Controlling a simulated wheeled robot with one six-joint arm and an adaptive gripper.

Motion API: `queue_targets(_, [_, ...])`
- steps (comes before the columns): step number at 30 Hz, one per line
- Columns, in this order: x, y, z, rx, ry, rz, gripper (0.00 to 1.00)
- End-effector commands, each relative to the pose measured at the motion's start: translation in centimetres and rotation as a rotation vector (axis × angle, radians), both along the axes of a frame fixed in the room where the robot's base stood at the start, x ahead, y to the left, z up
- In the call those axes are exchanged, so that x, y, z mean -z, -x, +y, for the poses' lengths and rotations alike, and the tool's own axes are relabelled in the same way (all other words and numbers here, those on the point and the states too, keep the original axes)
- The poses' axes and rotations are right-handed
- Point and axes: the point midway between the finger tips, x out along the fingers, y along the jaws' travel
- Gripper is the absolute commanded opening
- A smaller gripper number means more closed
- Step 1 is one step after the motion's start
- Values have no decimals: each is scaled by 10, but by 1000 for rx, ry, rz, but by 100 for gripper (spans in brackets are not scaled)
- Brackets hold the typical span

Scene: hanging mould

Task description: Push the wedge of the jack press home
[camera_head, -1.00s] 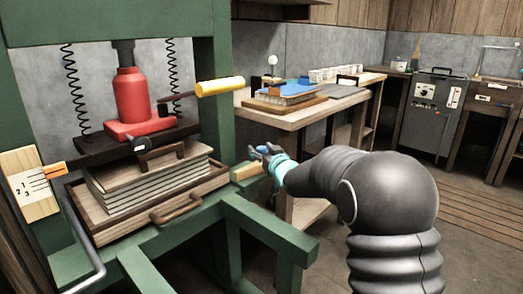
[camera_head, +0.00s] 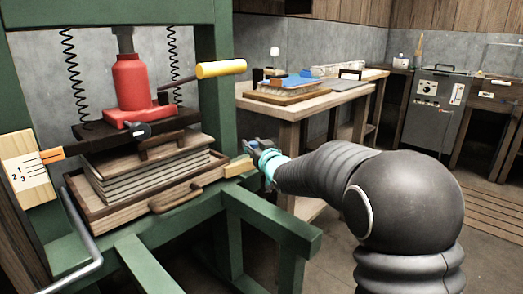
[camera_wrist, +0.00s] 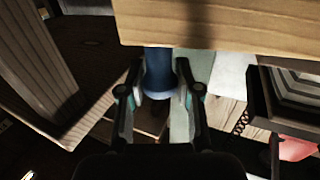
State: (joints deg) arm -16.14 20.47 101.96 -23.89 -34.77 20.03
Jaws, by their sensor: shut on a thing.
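The jack press has a green frame (camera_head: 217,110) and a red jack (camera_head: 131,85) over a dark plate. A short pale wooden block (camera_head: 239,167), which looks like the wedge, lies at the right end of the press bed. My gripper (camera_head: 262,150) is beside the block's right end in the head view. In the wrist view my gripper (camera_wrist: 160,92) is shut on a blue cylindrical piece (camera_wrist: 159,72). A pale wooden face (camera_wrist: 210,22) spans the top there, just beyond the fingers. Whether the blue piece is fixed to the wood I cannot tell.
A stack of boards (camera_head: 150,172) sits in a wooden tray (camera_head: 115,228) under the jack. A yellow handle (camera_head: 221,69) juts right from the jack. Green beams (camera_head: 275,222) run below my arm. A wooden workbench (camera_head: 290,108) stands behind, with floor free to the right.

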Motion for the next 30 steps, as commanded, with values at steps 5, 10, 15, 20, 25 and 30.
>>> queue_targets(5, [2, 16, 13, -2, 0, -2, 0])
queue_targets(10, [0, 20, 16, -3, 1, 0, 0])
queue_targets(15, [1, 21, 18, -7, 1, 0, 0])
queue_targets(20, [1, 21, 18, -7, 1, 0, 59])
queue_targets(25, [0, 19, 14, -1, 1, 0, 59])
queue_targets(30, [-4, 18, 13, 1, 0, -1, 59])
